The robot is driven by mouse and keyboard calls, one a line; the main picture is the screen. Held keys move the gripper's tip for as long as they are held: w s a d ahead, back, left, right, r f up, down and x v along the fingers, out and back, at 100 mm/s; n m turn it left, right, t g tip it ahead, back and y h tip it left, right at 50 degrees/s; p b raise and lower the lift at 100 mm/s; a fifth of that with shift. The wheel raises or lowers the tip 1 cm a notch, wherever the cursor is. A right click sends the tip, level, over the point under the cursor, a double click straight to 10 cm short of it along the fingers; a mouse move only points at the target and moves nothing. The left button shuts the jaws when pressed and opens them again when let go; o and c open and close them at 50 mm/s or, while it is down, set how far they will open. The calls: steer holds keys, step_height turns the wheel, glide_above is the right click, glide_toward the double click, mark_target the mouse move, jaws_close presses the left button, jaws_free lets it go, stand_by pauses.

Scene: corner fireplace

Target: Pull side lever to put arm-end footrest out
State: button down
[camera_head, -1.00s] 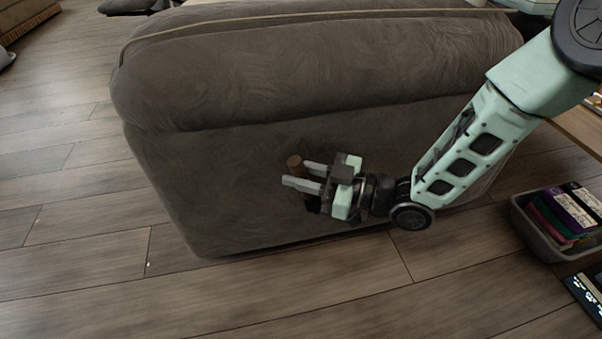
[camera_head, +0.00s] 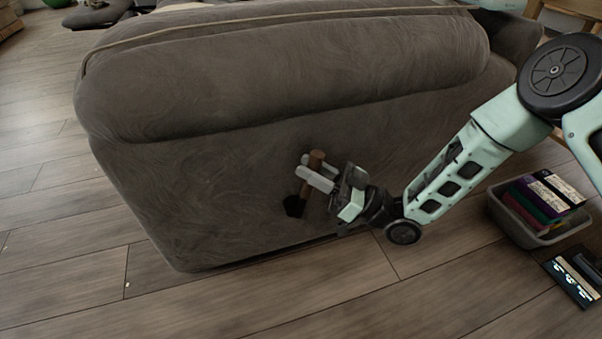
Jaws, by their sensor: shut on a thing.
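A grey-brown upholstered sofa or recliner (camera_head: 200,185) fills the middle of the head view, its side panel facing me. A side lever (camera_head: 314,164) with a brown wooden handle and a dark base stands out from the lower part of that panel, tilted a little. My gripper (camera_head: 312,172) comes in from the right and is shut on the lever's handle, with a pale finger on either side. The handle's top end shows above the near finger and the dark base shows below. No extended footrest shows in this view.
A grey bin (camera_head: 525,228) of colourful folders or books stands on the floor at the right. A dark device with a lit panel (camera_head: 572,280) lies beside it. Wooden floor (camera_head: 60,230) is clear at the left and in front.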

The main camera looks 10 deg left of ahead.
steer(key=shift+w+d+f+m+y, duration=0.25)
steer(key=shift+d+m+y, duration=0.05)
steer(key=shift+d+m, duration=0.2)
steer(key=c, duration=1.5)
jaws_free()
steer(key=shift+w+d, duration=0.1)
steer(key=shift+d, duration=0.05)
steer(key=p+v, duration=0.2)
steer(key=v, duration=0.3)
steer(key=p+v, duration=0.2)
steer(key=v, duration=0.4)
steer(key=p+v, duration=0.1)
steer(key=v, duration=0.5)
steer(key=shift+s+f+p, duration=0.2)
steer(key=shift+s+p, duration=0.1)
steer(key=shift+p, duration=0.1)
